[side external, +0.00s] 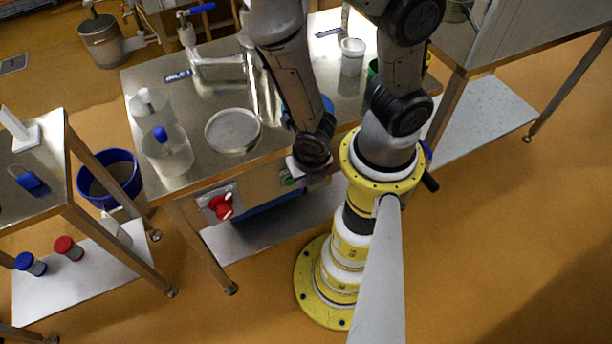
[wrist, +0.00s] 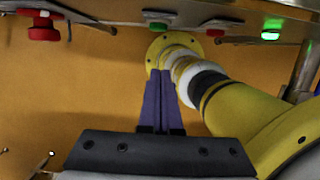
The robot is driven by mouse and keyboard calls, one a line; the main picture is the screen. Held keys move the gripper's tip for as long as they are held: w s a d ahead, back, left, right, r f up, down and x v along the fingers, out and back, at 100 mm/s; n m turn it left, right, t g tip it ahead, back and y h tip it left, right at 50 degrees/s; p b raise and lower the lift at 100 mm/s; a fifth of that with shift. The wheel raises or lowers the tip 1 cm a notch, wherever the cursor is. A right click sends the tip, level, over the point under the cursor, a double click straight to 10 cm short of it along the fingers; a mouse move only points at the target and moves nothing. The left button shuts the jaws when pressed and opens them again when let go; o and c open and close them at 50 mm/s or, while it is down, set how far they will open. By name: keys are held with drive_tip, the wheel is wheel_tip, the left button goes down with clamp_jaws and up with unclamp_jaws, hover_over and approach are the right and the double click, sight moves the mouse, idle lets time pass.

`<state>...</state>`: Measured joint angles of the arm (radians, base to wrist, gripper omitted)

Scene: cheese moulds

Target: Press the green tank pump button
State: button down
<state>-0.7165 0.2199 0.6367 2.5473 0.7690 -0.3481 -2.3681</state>
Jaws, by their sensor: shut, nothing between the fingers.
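A green button (wrist: 157,27) shows on the front panel of the steel table at the top middle of the wrist view. It is also visible in the side view (side external: 289,182), just below my wrist. My gripper (wrist: 161,72) has its two dark fingers together and empty. In the wrist view the fingertips point toward the green button, with a visible gap in the picture; the depth between them is hard to tell. In the side view the fingers are largely hidden by my wrist.
A red knob (side external: 222,206) sits left on the same panel. A small red button (wrist: 214,33) and a lit green lamp (wrist: 271,29) are to the right in the wrist view. Jars and a round dish (side external: 232,131) stand on the tabletop. The floor in front is clear.

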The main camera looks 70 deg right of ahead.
drive_tip(key=shift+v, duration=0.9)
drive_tip(key=shift+s, duration=0.1)
